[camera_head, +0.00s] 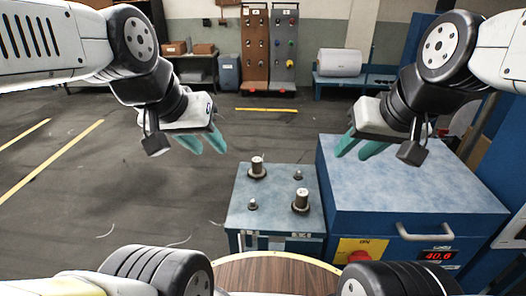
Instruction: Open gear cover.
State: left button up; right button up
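The blue box-shaped cover (405,180) stands at the right, shut, with a light metal handle (425,232) low on its front face. I take it for the gear cover. My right gripper (357,149) hangs above the cover's back left part, its teal fingers spread and nothing between them. Whether it touches the cover I cannot tell. My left gripper (205,141) is over the floor, left of and behind the small blue table, its teal fingers apart and empty.
A small blue table (275,211) with several metal posts stands left of the cover. Below the handle are a red knob (362,257) on a yellow plate and a red digital display (438,255). A round wooden top (270,275) is at the near edge. The floor at left is clear.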

aim_at(442, 199)
jog(key=l+z, duration=0.1)
jog(key=z, duration=1.4)
jog(key=k+l+z, duration=0.1)
jog(key=l, duration=0.2)
jog(key=l+z, duration=0.15)
jog(key=k+l, duration=0.05)
jog(key=l, duration=0.05)
